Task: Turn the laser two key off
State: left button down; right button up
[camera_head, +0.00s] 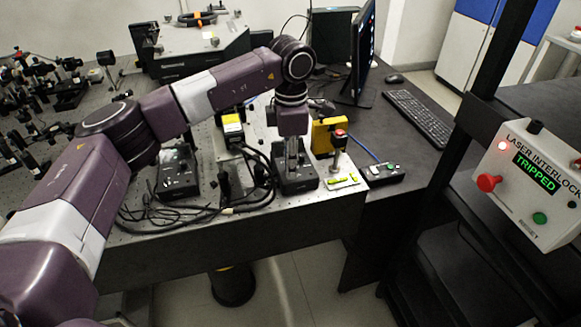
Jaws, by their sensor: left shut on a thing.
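My left arm reaches in from the left, and its wrist points straight down over a black control box (299,184) near the bench's front edge. My left gripper (294,160) is shut at the top of this box, on what appears to be its key. The key is hidden by the fingers, and its angle cannot be told. A similar black box (177,182) stands further left on the bench. I cannot read which box is laser two. My right gripper is not in view.
The laser interlock panel (535,185) at right reads TRIPPED, with a lit red lamp. Right of my gripper are a yellow block (323,135), a red-topped post (339,150) and a small button box (382,173). Loose black cables (190,213) lie at left. A keyboard (418,117) stands behind.

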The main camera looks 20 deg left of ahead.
pick_arm(q)
jog(key=shift+w+r+n, duration=0.1)
jog(key=shift+n, duration=0.7)
jog(key=c, duration=1.8)
grip_release()
jog(key=shift+c, duration=0.2)
notch_tip(320, 180, up, 12)
